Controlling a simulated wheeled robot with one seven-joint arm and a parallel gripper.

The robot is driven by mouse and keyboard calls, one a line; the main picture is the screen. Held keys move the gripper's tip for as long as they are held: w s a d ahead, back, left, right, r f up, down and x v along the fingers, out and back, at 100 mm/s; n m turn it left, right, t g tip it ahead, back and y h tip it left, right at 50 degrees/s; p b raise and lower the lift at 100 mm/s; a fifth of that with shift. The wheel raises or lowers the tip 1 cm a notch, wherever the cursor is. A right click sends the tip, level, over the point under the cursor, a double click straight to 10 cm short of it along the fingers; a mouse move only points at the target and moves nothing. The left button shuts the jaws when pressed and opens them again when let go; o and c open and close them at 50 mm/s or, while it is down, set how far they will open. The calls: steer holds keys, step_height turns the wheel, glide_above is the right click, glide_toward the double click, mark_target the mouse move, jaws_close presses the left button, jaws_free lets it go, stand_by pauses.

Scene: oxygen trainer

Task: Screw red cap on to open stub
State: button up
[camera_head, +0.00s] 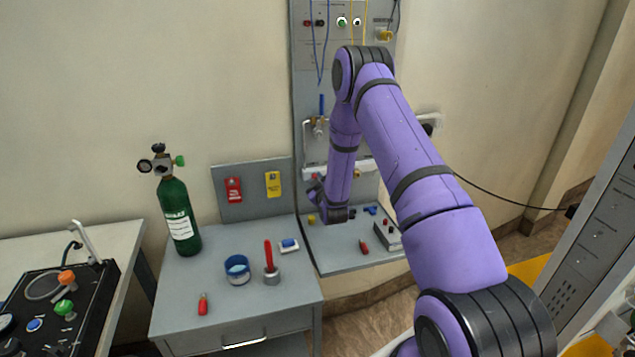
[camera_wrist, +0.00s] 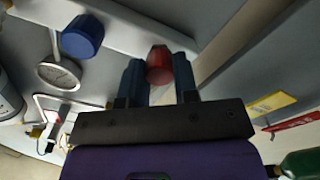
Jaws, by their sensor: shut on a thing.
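My gripper (camera_wrist: 158,75) has its two blue fingers closed on the sides of a red cap (camera_wrist: 158,62) in the wrist view. The cap is in front of a white pipe-like bar (camera_wrist: 125,30) on the grey panel. The cap's far end is hidden, so I cannot tell whether it touches or sits on a stub. A blue cap (camera_wrist: 83,37) is on the bar to the left. In the head view my wrist is low in front of the panel, beside the white manifold (camera_head: 366,167), and my arm covers much of it.
A green oxygen cylinder (camera_head: 178,215) stands on the grey cabinet (camera_head: 190,265), with a blue-rimmed bowl (camera_head: 237,272) and red-handled tool (camera_head: 269,255). Red (camera_head: 233,189) and yellow (camera_head: 273,184) tags hang behind.

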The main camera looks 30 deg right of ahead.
steer(key=shift+m, duration=1.7)
steer(key=shift+m, duration=1.8)
steer(key=m, duration=0.3)
